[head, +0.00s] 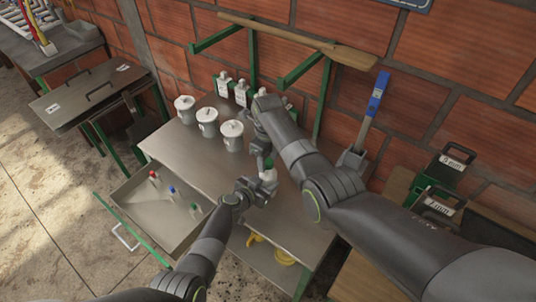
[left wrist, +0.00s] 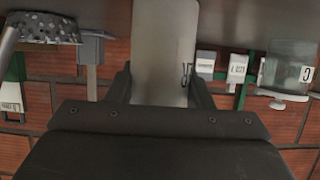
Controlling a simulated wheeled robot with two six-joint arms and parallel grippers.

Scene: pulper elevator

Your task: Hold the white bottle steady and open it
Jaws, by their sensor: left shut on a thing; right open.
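A white bottle (head: 269,175) stands over the front right part of the metal table, with a green spot at its top. My left gripper (head: 262,188) is shut on its body from the front. In the left wrist view a pale, smooth cylinder (left wrist: 164,50), apparently this bottle, sits between the dark fingers. My right gripper (head: 262,148) is open just above the bottle's top, pointing down. The gripper partly hides the top, so I cannot tell whether they touch.
Three lidded pots (head: 207,121) stand left on the metal table (head: 180,150). Several white bottles (head: 241,93) line its back edge. An open drawer (head: 150,205) with small coloured items juts out at front left. A blue-handled tool (head: 377,92) leans against the brick wall. Green canisters (head: 445,165) stand at right.

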